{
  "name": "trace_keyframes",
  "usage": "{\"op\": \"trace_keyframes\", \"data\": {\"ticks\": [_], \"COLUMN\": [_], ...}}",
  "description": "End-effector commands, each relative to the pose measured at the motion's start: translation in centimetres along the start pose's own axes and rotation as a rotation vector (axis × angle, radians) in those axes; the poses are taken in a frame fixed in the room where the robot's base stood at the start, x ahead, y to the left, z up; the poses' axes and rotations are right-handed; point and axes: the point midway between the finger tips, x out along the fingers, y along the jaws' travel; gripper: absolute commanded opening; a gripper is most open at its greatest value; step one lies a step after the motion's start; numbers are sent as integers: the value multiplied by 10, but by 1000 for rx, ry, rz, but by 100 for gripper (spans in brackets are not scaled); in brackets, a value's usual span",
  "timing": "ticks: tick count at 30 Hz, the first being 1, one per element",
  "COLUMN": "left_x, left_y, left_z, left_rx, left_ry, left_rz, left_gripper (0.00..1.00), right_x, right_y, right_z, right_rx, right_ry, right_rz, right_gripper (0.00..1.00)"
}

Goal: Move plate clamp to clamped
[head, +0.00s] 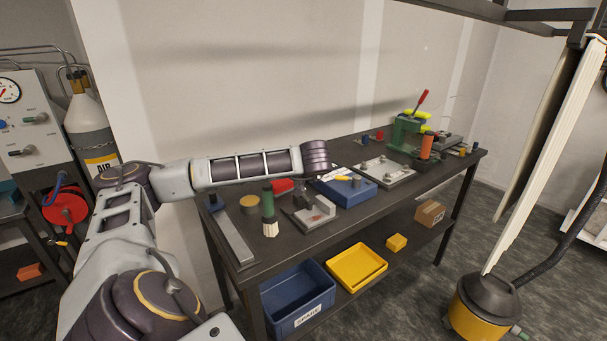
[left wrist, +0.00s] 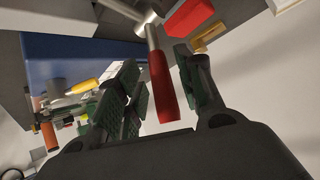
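In the left wrist view, a red handle (left wrist: 160,85) on a pale metal shaft (left wrist: 151,38) stands between the fingers of my left gripper (left wrist: 162,92). It looks like the plate clamp's lever. The gripper is open, with visible gaps on both sides of the handle. In the head view my left arm reaches in over the bench and its wrist end hides the gripper; I cannot make out this handle there. A metal fixture plate (head: 303,218) with an upright block lies nearby on the bench. My right gripper is not in view.
A blue box (head: 355,197) lies beside the wrist; it also shows in the left wrist view (left wrist: 60,50). A red block (left wrist: 188,17) is close to the gripper. A green device (head: 403,134) with a red lever stands farther back. A brush (head: 269,215) stands near the front.

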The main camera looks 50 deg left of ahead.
Motion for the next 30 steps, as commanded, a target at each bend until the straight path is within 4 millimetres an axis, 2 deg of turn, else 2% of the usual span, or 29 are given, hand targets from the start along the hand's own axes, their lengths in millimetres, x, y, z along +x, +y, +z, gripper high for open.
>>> {"op": "trace_keyframes", "data": {"ticks": [7, 10, 16, 23, 30], "left_x": [0, 0, -8, -32, -67], "left_y": [-1, -1, -1, 0, 0], "left_z": [-2, -2, -2, -2, -2], "left_rx": [-2, -2, -3, -2, -2], "left_ry": [2, 3, 3, 5, 4], "left_rz": [-1, -1, -1, 1, 2], "left_gripper": [44, 44, 44, 44, 44], "right_x": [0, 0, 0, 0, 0], "right_y": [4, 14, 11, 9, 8], "right_z": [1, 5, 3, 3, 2], "right_rx": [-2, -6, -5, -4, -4], "right_ry": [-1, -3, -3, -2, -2], "right_rz": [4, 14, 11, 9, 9], "right_gripper": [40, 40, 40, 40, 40]}}
